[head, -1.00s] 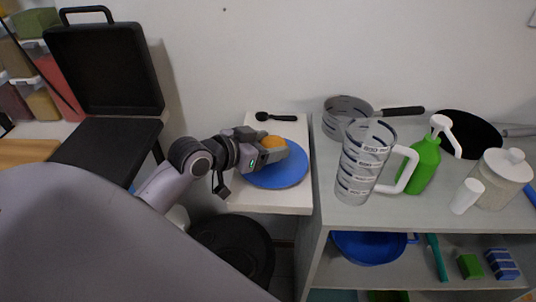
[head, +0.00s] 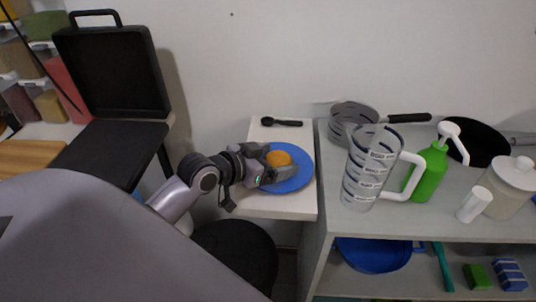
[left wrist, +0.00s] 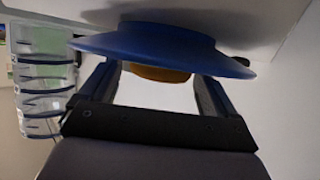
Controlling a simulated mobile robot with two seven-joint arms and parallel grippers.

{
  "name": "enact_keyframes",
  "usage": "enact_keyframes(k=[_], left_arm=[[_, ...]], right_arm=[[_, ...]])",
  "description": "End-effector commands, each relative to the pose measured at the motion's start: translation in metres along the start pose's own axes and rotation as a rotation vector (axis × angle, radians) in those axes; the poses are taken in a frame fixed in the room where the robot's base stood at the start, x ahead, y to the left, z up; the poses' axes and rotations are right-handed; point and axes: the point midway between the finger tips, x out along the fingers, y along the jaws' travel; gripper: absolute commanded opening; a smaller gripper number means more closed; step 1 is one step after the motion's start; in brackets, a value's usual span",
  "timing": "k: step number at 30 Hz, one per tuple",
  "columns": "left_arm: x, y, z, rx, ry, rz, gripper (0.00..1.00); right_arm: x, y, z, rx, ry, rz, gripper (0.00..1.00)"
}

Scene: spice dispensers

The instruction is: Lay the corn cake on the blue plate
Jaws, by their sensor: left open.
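The corn cake (head: 278,158) is a small round orange piece. In the head view it lies over the blue plate (head: 305,162), which is flat and round on a small white table. In the left wrist view, the cake (left wrist: 158,74) shows as an orange-brown disc against the plate (left wrist: 100,42) and appears to rest on it. My left gripper (head: 284,166) is open, low over the plate, with the cake between or just beyond its fingers. In the left wrist view a gap shows between the fingers (left wrist: 157,88) and the cake. My right gripper is not in view.
A black spoon (head: 282,122) lies behind the plate. An open black case (head: 112,75) stands left.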

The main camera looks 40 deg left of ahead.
Motion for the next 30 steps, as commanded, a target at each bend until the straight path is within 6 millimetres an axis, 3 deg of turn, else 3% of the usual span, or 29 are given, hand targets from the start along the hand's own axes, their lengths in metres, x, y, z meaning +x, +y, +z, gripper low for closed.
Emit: enact_keyframes(k=[5,21,30], left_arm=[[-0.012,-0.001,-0.002,-0.001,0.001,-0.001,0.90],[-0.094,0.001,-0.002,0.001,-0.002,0.001,0.90],[-0.118,0.000,-0.002,0.000,0.000,0.000,0.90]], right_arm=[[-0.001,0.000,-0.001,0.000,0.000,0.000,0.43],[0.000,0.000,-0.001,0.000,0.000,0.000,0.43],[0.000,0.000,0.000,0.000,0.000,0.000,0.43]])
